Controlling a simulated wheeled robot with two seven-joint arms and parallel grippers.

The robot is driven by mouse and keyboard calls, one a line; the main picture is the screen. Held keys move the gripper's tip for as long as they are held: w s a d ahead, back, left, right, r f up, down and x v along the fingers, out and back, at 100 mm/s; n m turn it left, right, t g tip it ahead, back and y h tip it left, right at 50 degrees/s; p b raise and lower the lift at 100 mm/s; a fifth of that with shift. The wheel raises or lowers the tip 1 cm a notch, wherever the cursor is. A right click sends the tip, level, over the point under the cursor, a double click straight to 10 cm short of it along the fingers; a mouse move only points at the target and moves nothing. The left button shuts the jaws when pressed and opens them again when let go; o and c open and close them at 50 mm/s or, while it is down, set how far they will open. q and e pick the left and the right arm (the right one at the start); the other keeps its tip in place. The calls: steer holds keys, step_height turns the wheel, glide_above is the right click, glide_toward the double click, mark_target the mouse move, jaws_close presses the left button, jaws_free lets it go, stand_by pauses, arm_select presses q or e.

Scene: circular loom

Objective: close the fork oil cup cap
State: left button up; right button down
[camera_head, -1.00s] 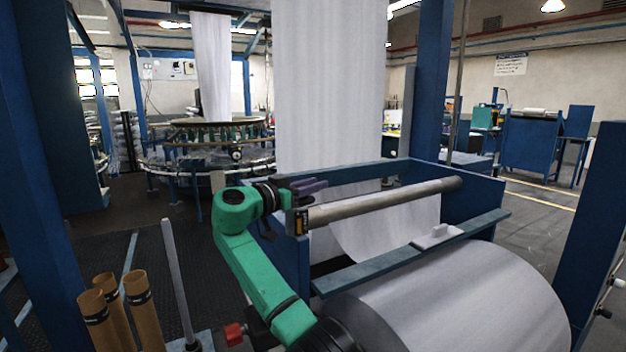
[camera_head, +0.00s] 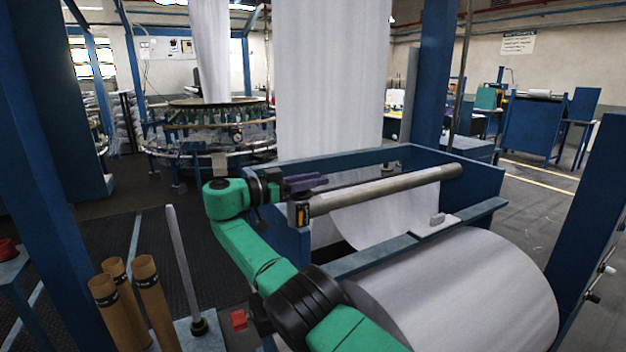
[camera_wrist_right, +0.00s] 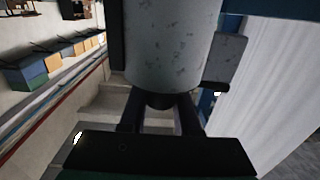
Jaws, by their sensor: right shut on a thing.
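My right arm, green with black joints, reaches in from the bottom in the head view. My right gripper (camera_head: 305,183) is by the near left end of the grey metal roller (camera_head: 385,192), just above it. In the right wrist view, the two dark fingers (camera_wrist_right: 160,112) stand on either side of a dark rounded piece below a speckled grey cylinder (camera_wrist_right: 170,45). The gripper is shut on a part that I cannot identify. I cannot make out the fork oil cup or its cap for certain. My left gripper is not in view.
A blue frame (camera_head: 485,178) carries the roller, with a large white fabric roll (camera_head: 465,285) in front. White fabric (camera_head: 325,80) hangs behind. Several brown tubes (camera_head: 150,295) and a grey rod (camera_head: 180,260) stand at lower left. Dark floor lies open to the left.

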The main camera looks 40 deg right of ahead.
steer(key=c, duration=0.6)
jaws_free()
step_height(320, 180, up, 20)
steer(key=p, duration=1.4)
